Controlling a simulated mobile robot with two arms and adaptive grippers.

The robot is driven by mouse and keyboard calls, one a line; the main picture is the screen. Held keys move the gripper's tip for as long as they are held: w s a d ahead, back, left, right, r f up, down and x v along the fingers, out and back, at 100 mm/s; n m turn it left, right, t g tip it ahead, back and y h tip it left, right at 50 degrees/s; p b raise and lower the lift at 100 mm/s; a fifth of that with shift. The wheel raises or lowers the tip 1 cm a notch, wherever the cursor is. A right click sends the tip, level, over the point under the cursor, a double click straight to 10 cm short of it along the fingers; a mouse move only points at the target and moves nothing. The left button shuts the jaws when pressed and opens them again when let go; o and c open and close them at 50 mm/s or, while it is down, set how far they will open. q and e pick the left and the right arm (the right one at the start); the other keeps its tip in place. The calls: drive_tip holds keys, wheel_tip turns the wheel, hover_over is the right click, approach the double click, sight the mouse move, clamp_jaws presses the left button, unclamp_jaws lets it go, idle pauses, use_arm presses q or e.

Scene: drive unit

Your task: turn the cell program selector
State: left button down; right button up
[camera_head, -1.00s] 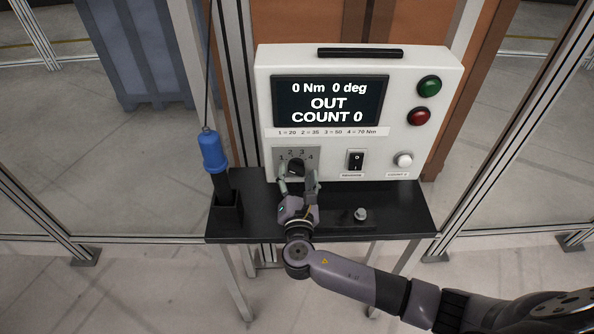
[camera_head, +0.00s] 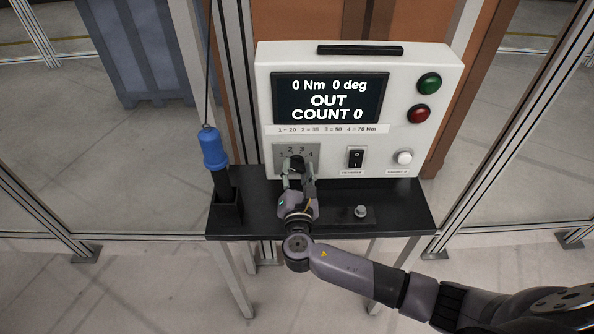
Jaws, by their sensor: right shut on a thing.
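The program selector (camera_head: 297,161) is a black knob on a grey plate marked 1 to 4, low on the left of the white control box (camera_head: 440,70). My right gripper (camera_head: 297,176) comes up from below and is shut on the knob. Its fingers hide part of the knob, so its exact pointing direction is hard to tell. The display (camera_head: 330,100) reads 0 Nm, 0 deg, OUT, COUNT 0. My left gripper is not in view.
A black shelf (camera_head: 400,205) lies under the box, with a small metal knob-like part (camera_head: 360,211) on it. A blue-handled tool (camera_head: 212,150) stands in a black holder at left. Green (camera_head: 429,83) and red (camera_head: 418,113) buttons, a rocker switch (camera_head: 355,157) and a white button (camera_head: 403,157) sit on the box.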

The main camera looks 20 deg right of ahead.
drive_tip(key=shift+c, duration=1)
drive_tip(key=shift+f, duration=0.1)
drive_tip(key=m+b, duration=0.3)
drive_tip(key=shift+f, duration=0.2)
drive_tip(key=m+b, duration=0.3)
drive_tip(key=shift+r+m+b, duration=0.15)
drive_tip(key=shift+m+b, duration=0.65)
drive_tip(key=shift+m, duration=0.1)
